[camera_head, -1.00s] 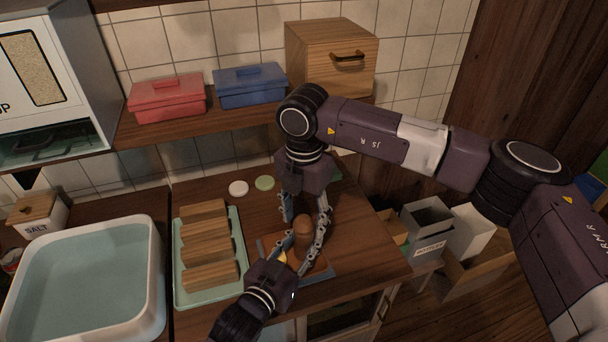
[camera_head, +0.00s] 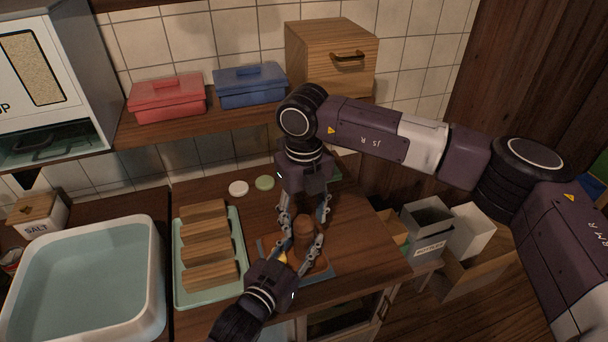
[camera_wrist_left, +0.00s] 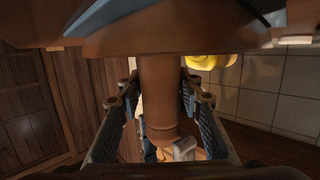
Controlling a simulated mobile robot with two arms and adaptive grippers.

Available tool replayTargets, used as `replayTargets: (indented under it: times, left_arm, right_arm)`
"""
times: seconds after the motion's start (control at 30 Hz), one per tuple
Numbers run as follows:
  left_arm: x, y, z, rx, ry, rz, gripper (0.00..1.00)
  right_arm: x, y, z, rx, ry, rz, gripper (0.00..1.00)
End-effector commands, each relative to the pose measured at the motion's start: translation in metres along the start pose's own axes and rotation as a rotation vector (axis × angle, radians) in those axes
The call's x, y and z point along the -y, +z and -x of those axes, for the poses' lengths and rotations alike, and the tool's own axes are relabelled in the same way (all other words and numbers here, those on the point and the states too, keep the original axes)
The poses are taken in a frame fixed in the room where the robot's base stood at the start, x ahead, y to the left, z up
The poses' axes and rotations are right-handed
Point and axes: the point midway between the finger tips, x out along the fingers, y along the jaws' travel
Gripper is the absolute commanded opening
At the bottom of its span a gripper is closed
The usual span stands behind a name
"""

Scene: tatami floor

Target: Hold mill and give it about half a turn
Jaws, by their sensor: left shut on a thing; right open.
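The mill (camera_head: 303,230) is a brown wooden piece with a rounded top, standing upright on a blue-grey tray or board (camera_head: 322,268) on the counter. My left gripper (camera_head: 302,245) reaches in from the lower left and is shut on the lower part of the mill. My right gripper (camera_head: 304,219) points down from above, open, with its fingers on either side of the mill's upper part. The left wrist view shows the mill's brown shaft (camera_wrist_left: 160,95) between linked fingers. The mill's base is partly hidden by my left gripper.
A pale green tray (camera_head: 237,290) with several wooden blocks lies left of the mill, beside a white water basin (camera_head: 156,290). White (camera_head: 238,188) and green (camera_head: 265,183) discs lie behind. Open boxes (camera_head: 428,216) stand right of the counter. Counter right of the mill is clear.

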Motion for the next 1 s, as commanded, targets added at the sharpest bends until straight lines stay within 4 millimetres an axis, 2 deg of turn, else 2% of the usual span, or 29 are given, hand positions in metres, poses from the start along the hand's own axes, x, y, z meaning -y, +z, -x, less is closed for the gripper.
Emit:
replayTargets:
  times: [0.57, 1.0]
  left_arm:
    - [0.000, 0.000, 0.000, -0.001, 0.000, 0.000, 0.06]
    - [0.000, 0.000, 0.000, 0.000, 0.000, 0.000, 0.06]
  right_arm:
    - [0.000, 0.000, 0.000, 0.000, 0.000, 0.595, 0.50]
    - [0.000, 0.001, 0.085, 0.004, -0.002, 0.612, 0.50]
